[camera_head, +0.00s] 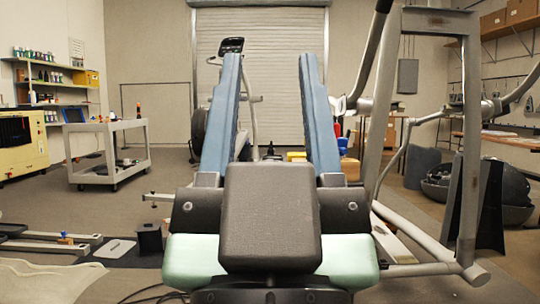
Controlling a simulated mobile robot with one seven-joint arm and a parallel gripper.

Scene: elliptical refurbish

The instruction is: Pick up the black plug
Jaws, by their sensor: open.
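I cannot make out the black plug for certain. A thin black cable (157,293) lies on the floor at the bottom left and runs in behind my own body; no plug end can be told on it. My gripper (269,58) is in the middle of the view, with its two long blue fingers reaching up and well apart. It is open, with nothing seen held between the fingers. The dark block and pale green parts below the fingers are mine and hide the floor in front.
An exercise machine with a console (232,45) stands behind the fingers. A grey metal frame (467,150) stands close on the right, beside a dark upright panel (470,200). A grey cart (108,130) is at the left. A small black box (149,238) lies on the floor. Floor is open at centre left.

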